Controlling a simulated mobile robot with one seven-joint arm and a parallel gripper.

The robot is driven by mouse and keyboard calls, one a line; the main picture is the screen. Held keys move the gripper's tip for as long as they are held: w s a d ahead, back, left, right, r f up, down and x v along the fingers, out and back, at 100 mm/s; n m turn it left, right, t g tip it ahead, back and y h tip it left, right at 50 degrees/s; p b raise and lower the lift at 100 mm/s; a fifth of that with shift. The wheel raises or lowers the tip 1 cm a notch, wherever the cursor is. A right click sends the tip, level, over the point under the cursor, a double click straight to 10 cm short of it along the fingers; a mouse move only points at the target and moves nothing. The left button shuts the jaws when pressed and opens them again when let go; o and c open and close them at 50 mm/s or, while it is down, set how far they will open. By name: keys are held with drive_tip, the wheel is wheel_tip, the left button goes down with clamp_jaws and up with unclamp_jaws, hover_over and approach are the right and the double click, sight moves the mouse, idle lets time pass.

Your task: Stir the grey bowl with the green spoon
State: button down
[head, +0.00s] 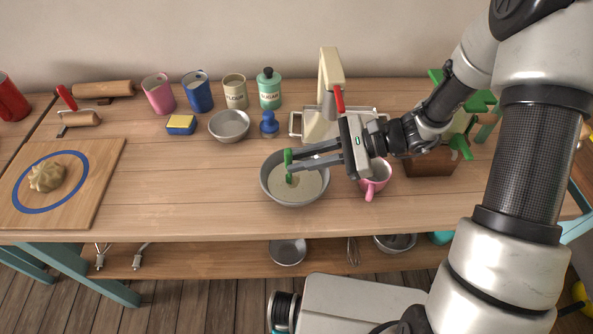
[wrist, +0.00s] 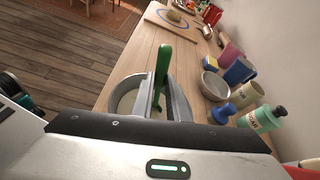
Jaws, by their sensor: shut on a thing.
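The grey bowl (head: 269,184) stands on the wooden table near its front edge, with pale batter inside. The green spoon (head: 289,165) stands roughly upright in the bowl, its lower end in the batter. My gripper (head: 290,163) is over the bowl, reaching in from the right, and is shut on the spoon's handle. In the wrist view the spoon (wrist: 163,62) rises between the fingers, and the bowl (wrist: 113,99) shows behind and below them, partly hidden by my gripper (wrist: 160,103). The spoon's lower tip is hidden.
A pink mug (head: 376,178) stands close right of the bowl, below my arm. A cream stand mixer (head: 328,95) is behind. A smaller metal bowl (head: 229,125) and blue stamp-like object (head: 269,124) are behind left. The table between the bowl and the board (head: 100,180) is clear.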

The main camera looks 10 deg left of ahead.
wheel_tip(320, 180, up, 9)
drive_tip(key=d+p, duration=0.1)
drive_tip(key=p, duration=0.5)
drive_tip(key=shift+d+r, duration=0.15)
drive_tip(key=shift+d, duration=0.2)
idle(2.1)
